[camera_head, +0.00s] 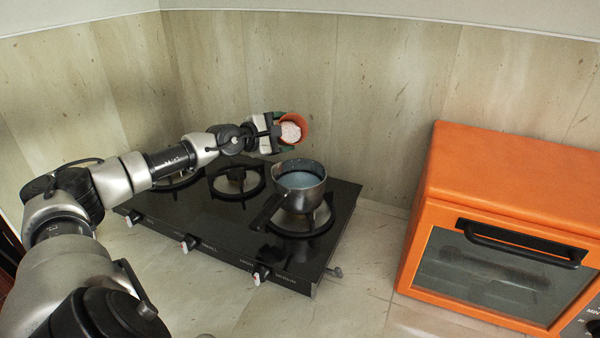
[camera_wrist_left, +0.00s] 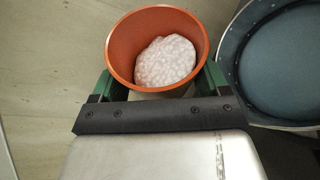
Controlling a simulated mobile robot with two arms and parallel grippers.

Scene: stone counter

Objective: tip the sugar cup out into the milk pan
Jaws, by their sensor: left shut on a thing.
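The orange sugar cup (camera_head: 304,122) is held by my left gripper (camera_head: 280,130) above the back of the stove. White sugar (camera_head: 290,132) lies inside it. In the left wrist view the cup (camera_wrist_left: 124,47) sits between the green fingers of my left gripper (camera_wrist_left: 158,88), with the sugar (camera_wrist_left: 166,62) in its bottom. The milk pan (camera_head: 304,198) stands on the right burner, with pale bluish liquid in it and its handle toward the front left. The cup is above and slightly left of the pan. In the wrist view the pan (camera_wrist_left: 228,72) is at the right, apart from the cup. My right gripper is not in view.
The black stove (camera_head: 225,228) has several burners and front knobs. An orange toaster oven (camera_head: 510,185) stands on the counter to the right. The stone counter (camera_head: 362,250) is bare between the stove and oven. A tiled wall (camera_head: 385,85) rises behind.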

